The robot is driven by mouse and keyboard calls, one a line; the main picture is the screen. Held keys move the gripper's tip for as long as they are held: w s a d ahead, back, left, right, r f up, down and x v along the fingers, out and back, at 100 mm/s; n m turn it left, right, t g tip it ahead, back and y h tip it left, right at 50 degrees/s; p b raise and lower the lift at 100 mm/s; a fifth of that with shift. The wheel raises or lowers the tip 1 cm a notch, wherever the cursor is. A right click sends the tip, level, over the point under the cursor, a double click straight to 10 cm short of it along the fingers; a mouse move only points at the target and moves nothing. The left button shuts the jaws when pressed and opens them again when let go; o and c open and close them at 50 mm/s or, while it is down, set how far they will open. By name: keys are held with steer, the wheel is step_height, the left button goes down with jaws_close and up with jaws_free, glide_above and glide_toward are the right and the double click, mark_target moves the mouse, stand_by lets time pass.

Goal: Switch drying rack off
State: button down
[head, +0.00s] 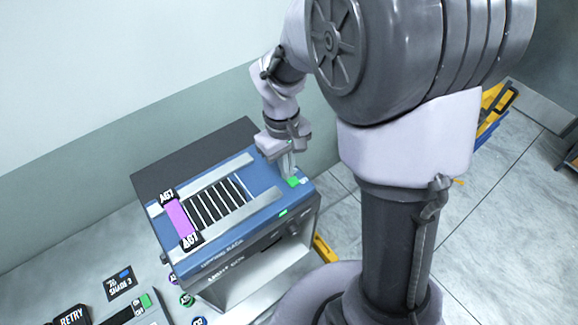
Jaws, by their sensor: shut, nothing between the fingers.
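The drying rack (262,205) is a box with a blue top, a dark slatted grille and pale rails, standing by the wall left of my arm. A green button or pad (294,182) sits on its top near the right corner. A small green light (283,212) shows at its front edge.
A black "SHADE 3" card (119,284), a "RETRY" sign (73,316) and a device with a green patch (130,314) lie at the lower left. Several coloured round pieces lie near the rack's front left. Yellow and blue items (490,112) stand on the floor behind my arm.

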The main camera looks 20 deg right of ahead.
steer(key=shift+s+f, duration=0.4)
steer(key=shift+f, duration=0.2)
steer(key=shift+s, duration=0.2)
steer(key=shift+r, duration=0.15)
step_height(320, 180, up, 15)
steer(key=w+p, duration=0.2)
steer(key=p, duration=0.2)
steer(key=shift+w+a, duration=0.15)
